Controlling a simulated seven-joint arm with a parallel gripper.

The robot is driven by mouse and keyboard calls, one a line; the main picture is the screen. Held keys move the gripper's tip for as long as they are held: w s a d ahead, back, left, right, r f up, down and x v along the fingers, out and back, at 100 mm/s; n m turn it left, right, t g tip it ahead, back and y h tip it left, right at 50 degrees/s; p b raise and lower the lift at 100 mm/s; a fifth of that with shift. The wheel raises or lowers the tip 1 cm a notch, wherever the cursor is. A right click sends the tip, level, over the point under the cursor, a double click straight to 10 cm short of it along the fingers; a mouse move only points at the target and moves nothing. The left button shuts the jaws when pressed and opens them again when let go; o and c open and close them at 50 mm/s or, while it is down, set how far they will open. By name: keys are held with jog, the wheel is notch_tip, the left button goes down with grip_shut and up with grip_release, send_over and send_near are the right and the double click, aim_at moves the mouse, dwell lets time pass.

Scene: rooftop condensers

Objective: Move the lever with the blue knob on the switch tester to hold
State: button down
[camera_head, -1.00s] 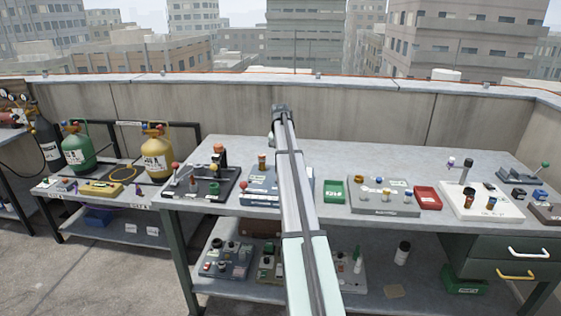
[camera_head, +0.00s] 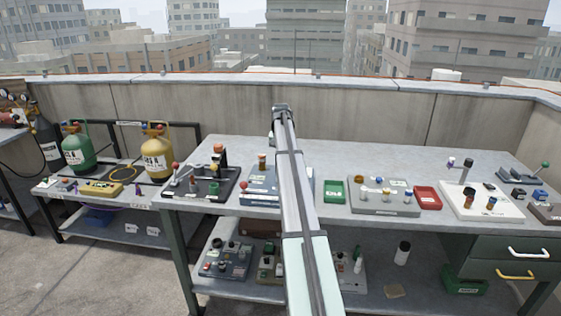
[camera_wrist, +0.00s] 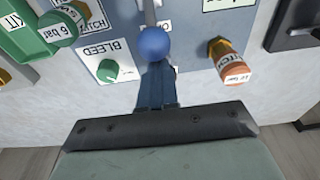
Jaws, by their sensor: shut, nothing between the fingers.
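The blue ball knob (camera_wrist: 154,43) sits on a grey lever on a blue-grey panel, the switch tester (camera_wrist: 185,65), in the wrist view. My gripper (camera_wrist: 156,70) is shut and empty, its fingertips right at the near side of the knob; I cannot tell whether they touch it. The panel carries a green knob (camera_wrist: 108,70) under the word BLEED. No hold mark is readable. In the head view a blue-grey device (camera_head: 262,182) is partly behind my arm; the blue knob and my fingers are hidden there.
A copper-coloured knob (camera_wrist: 230,65) stands right of the lever, close to my fingers. A green knob labelled 6 bar (camera_wrist: 58,28) is at left. On the bench, a green tray (camera_head: 333,192) and a red tray (camera_head: 427,198) lie right of my arm.

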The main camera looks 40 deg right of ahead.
notch_tip(320, 180, up, 7)
dwell(1.1)
dwell(0.4)
